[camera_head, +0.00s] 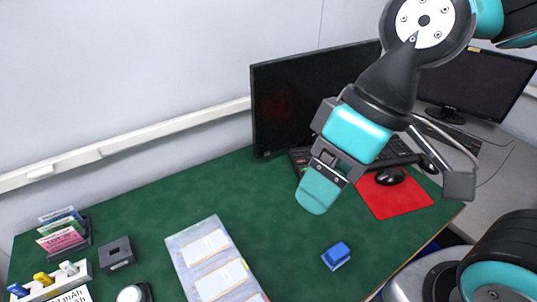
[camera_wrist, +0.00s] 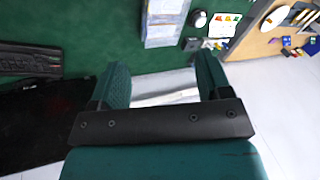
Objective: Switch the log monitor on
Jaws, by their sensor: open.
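A large black monitor (camera_head: 290,105) stands at the back of the green desk, its screen dark with a faint reddish patch. A second dark monitor (camera_head: 485,85) stands farther right. I cannot tell which is the log monitor, and no power button can be made out. My gripper (camera_head: 318,192) hangs in front of the large monitor's right part, hiding some of it. In the wrist view my gripper (camera_wrist: 163,78) is open, with nothing between its two teal fingers. A dark monitor (camera_wrist: 40,125) lies left of the fingers there.
A keyboard (camera_wrist: 30,60), a mouse (camera_head: 390,176) on a red mat (camera_head: 405,202) and a blue block (camera_head: 336,256) are on the green desk (camera_head: 150,215). A pouch tray (camera_head: 190,262), black box (camera_head: 117,252) and card rack (camera_head: 75,245) stand left. The desk's middle is clear.

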